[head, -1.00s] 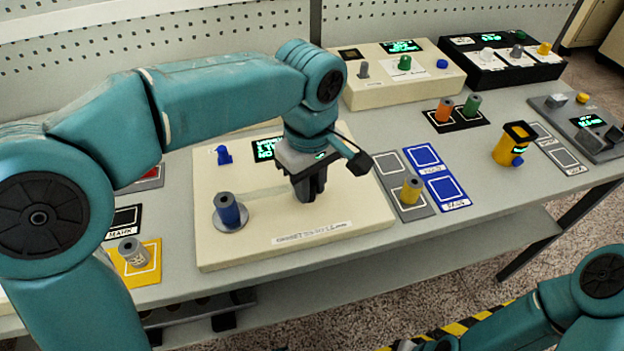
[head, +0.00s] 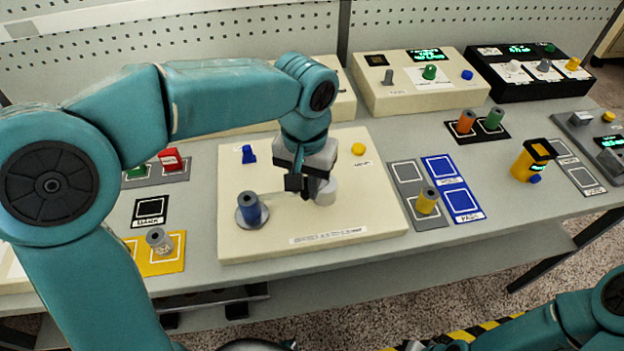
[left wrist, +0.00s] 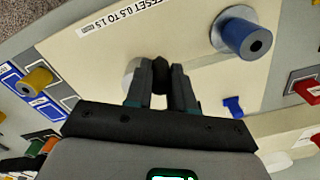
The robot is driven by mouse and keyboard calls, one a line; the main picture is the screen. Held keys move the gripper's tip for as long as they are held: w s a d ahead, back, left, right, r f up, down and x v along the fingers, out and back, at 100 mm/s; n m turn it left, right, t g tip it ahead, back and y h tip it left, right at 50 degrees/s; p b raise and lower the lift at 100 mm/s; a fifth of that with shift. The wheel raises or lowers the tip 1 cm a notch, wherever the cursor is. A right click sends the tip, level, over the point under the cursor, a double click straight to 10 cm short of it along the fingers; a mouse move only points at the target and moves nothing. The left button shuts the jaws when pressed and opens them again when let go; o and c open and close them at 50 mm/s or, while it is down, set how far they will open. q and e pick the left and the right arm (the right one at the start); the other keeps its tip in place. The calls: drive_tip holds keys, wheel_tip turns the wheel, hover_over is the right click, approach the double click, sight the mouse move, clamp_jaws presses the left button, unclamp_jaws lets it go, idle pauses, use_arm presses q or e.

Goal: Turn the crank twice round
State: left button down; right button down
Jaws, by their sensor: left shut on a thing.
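The crank sits on the cream panel (head: 365,222), and my left gripper hides most of it in the head view. Its pale round hub (head: 326,194) shows just right of the gripper, and it also shows in the left wrist view (left wrist: 131,74). My left gripper (head: 303,190) points down over the panel. In the left wrist view its fingers (left wrist: 159,84) are shut on a dark crank handle (left wrist: 158,74). A blue spindle (head: 250,208) stands upright on a grey disc left of the gripper. My right arm enters at lower right; its gripper is not clearly visible.
A blue knob (head: 248,154) and a yellow button (head: 358,149) are on the panel's back part. A yellow spindle (head: 427,200) stands on a grey mat to the right. A grey spindle (head: 158,240) stands on a yellow mat to the left.

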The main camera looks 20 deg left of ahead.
use_arm(q)
drive_tip(key=m, duration=0.1)
drive_tip(key=a+m+p, duration=0.1)
drive_tip(key=m, duration=0.1)
drive_tip(key=w+m, duration=0.1)
drive_tip(key=shift+w+a+r+m+p, duration=0.1)
drive_tip(key=shift+a+r+m+p, duration=0.05)
drive_tip(key=shift+a+m+p, duration=0.2)
drive_tip(key=m, duration=0.1)
drive_tip(key=w+m+p, duration=0.1)
drive_tip(key=m, duration=0.1)
drive_tip(key=a+m+p, duration=0.1)
drive_tip(key=shift+w+m, duration=0.25)
drive_tip(key=shift+w, duration=0.1)
drive_tip(key=m+p, duration=0.1)
drive_tip(key=w+m, duration=0.1)
drive_tip(key=m, duration=0.1)
drive_tip(key=w+m+p, duration=0.1)
drive_tip(key=shift+a+p, duration=0.25)
drive_tip(key=shift+p, duration=0.1)
drive_tip(key=shift+w+d+m+p, duration=0.15)
drive_tip(key=shift+w+m+p, duration=0.35)
drive_tip(key=shift+m, duration=0.7)
drive_tip(key=shift+w+d+m+p, duration=0.1)
drive_tip(key=shift+w+m+p, duration=0.35)
drive_tip(key=shift+m, duration=0.75)
drive_tip(key=c, duration=1)
unclamp_jaws()
drive_tip(key=shift+o, duration=0.2)
wheel_tip(320, 180, up, 16)
